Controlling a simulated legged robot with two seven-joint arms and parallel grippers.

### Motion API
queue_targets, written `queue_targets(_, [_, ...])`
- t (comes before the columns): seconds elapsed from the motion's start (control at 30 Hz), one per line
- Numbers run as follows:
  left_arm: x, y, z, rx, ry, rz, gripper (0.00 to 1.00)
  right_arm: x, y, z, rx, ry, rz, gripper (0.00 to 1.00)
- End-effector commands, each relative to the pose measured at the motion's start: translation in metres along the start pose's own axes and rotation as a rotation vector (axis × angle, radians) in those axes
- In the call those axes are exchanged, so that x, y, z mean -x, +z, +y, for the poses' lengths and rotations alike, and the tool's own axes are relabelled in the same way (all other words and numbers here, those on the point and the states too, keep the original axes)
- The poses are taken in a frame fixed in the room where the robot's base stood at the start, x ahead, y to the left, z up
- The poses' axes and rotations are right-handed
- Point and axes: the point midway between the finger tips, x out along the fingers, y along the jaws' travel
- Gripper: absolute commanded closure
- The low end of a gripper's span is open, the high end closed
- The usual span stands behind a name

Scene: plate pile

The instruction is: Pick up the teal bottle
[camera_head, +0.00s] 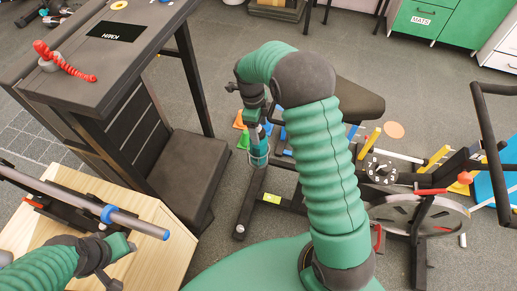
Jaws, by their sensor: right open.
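A teal, bottle-like cylinder (258,150) shows just below my right gripper (252,112), near the middle of the view. It looks upright; its upper part is partly hidden by the gripper. My right arm rises from the bottom, bends over at the top, and points this gripper down toward the cylinder. The gripper is open; I cannot tell whether its fingers touch the cylinder or are around it.
A dark desk (110,62) with a red flexible object (68,64) stands at the upper left. A wooden box (150,225) carries a metal bar (105,212). Open grey floor lies behind.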

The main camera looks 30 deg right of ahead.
Motion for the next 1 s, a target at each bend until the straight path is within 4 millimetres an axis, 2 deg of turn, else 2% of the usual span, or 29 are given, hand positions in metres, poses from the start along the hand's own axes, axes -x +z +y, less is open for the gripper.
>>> queue_targets(0.03, [-0.0057, 0.0014, 0.0, 0.0, 0.0, 0.0, 0.6, -0.0134, -0.0003, 0.0003, 0.0, 0.003, 0.001, 0.31])
queue_targets(0.1, [-0.0067, 0.0016, 0.0, 0.0, 0.0, 0.0, 0.6, -0.0199, -0.0004, 0.0001, 0.001, 0.001, 0.001, 0.31])
queue_targets(0.3, [-0.0053, 0.0013, 0.0, 0.0, 0.0, 0.0, 0.6, -0.0191, -0.0004, 0.0, 0.001, -0.001, 0.0, 0.31])
queue_targets(0.83, [-0.0054, 0.0013, 0.0, 0.0, 0.0, 0.0, 0.6, -0.0192, -0.0002, 0.0, 0.001, -0.001, 0.0, 1.0])
queue_targets(1.0, [-0.0054, 0.0013, 0.0, 0.0, 0.0, 0.0, 0.6, -0.0192, -0.0002, 0.0, 0.001, -0.001, 0.0, 1.0])
